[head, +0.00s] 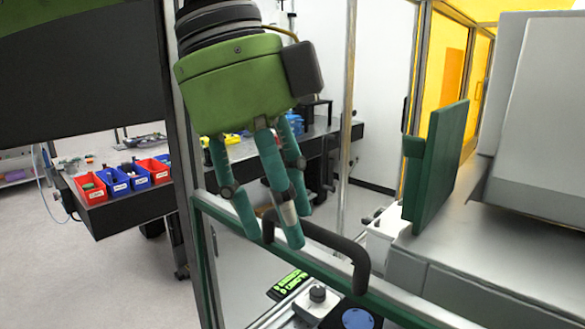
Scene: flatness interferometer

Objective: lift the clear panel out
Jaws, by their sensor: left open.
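The clear panel has a green frame (204,262) and stands upright at the lower middle of the head view; I see the floor and parts through it. A dark arched handle (345,243) rises on its top rail. My left gripper (268,236), green with teal fingers, comes from above and points down at the handle's left end. Its fingers are spread and open, and overlap the handle's left end in view. I cannot tell whether they touch it. The panel's lower part is out of frame. My right gripper is not in view.
A grey machine housing (530,235) with an upright green plate (437,170) stands close on the right. A dark post (181,140) rises left of the gripper. Behind is a black bench (125,212) with red and blue bins (115,181). Floor at left is clear.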

